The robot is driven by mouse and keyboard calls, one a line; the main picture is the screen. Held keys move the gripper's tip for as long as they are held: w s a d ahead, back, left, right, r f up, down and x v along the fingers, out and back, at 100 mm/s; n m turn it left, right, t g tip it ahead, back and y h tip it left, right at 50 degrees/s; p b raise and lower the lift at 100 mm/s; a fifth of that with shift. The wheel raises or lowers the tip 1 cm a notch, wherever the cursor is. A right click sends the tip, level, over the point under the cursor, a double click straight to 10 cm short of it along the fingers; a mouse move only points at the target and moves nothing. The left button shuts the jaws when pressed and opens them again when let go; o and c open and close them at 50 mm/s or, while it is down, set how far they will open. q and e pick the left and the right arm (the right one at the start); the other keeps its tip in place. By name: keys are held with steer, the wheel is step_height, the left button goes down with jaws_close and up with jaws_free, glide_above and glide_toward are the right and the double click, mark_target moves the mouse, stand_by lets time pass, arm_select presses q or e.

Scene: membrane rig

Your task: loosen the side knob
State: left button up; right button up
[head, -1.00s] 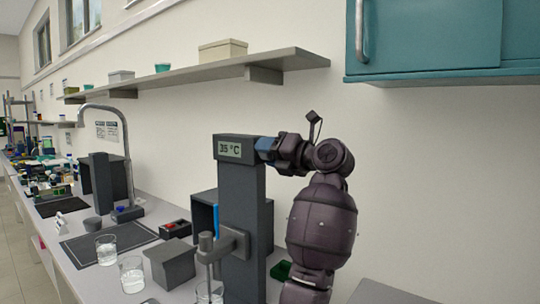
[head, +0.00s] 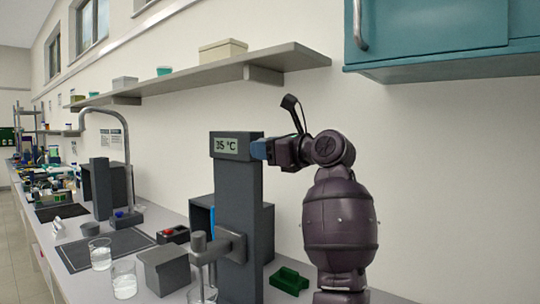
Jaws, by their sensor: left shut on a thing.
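A dark grey column rig (head: 238,215) stands on the bench, with a display reading 35 °C (head: 228,146) on its head. My left gripper (head: 262,150) reaches the right side of that head and is shut on the side knob there. A blue piece shows where the jaws meet the head; I cannot tell whether it is knob or fingers, and the knob is mostly hidden. A clamp arm (head: 232,245) on the column holds a grey upright post (head: 199,247) above a glass beaker (head: 202,295). My right gripper is out of view.
A wall shelf (head: 215,75) and teal cabinet (head: 440,35) are above.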

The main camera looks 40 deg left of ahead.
arm_select(q)
steer(key=n+b, duration=0.2)
steer(key=n, duration=0.2)
steer(key=shift+f+n, duration=0.15)
steer(key=shift+n, duration=0.55)
steer(key=o, duration=0.8)
steer(key=shift+o, duration=0.6)
steer(key=w+d+b, duration=0.1)
steer(key=d, duration=0.9)
steer(key=shift+d, duration=0.4)
